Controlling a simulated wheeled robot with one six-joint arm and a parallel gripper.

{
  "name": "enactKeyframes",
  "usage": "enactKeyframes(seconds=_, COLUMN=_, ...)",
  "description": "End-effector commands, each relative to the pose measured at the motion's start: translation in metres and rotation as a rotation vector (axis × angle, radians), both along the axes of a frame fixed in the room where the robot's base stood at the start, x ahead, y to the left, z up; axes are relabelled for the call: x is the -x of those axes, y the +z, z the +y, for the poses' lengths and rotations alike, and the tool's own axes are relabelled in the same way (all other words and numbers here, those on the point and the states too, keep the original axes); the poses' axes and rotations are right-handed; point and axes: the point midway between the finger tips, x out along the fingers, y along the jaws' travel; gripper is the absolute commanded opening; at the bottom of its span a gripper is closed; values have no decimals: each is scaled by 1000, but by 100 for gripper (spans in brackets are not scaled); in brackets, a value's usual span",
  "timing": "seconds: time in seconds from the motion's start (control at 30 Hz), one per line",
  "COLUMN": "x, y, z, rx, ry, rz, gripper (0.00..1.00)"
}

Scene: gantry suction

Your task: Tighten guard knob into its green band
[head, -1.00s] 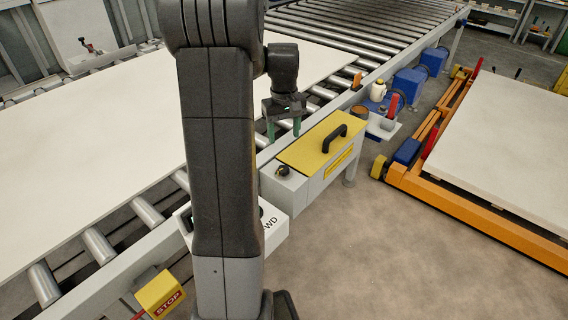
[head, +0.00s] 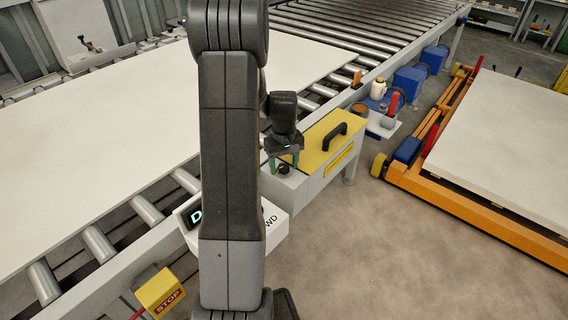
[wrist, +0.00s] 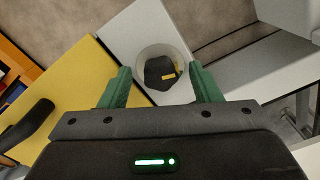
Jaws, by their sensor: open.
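The guard knob (wrist: 161,74) is a dark, faceted knob with a small yellow mark. It sits inside a pale round ring on the grey box end, beside the yellow guard cover. In the head view the knob (head: 284,170) shows just under my gripper (head: 284,163). In the wrist view my gripper (wrist: 160,80) is open, with green fingers on the left and right of the knob and clear gaps to both. Whether the fingertips are down at knob height I cannot tell. No green band can be made out around the knob.
The yellow guard cover (head: 318,146) with its black handle (head: 335,136) stands close beside my gripper. A white display box (head: 276,225) is partly behind my arm. A large pale board (head: 110,135) lies on the rollers. Open floor (head: 400,250) is at the lower right.

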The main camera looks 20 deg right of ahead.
Motion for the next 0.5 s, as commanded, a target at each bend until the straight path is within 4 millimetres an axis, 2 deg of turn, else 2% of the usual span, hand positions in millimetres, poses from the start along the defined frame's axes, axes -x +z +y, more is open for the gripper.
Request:
enactKeyframes(seconds=0.07, x=0, y=0, z=0, rx=0, ry=0, rz=0, gripper=57)
enactKeyframes(seconds=0.1, x=0, y=0, z=0, rx=0, ry=0, rz=0, gripper=54)
enactKeyframes(seconds=0.3, x=0, y=0, z=0, rx=0, ry=0, rz=0, gripper=14)
enactKeyframes(seconds=0.5, x=0, y=0, z=0, rx=0, ry=-30, rz=0, gripper=13)
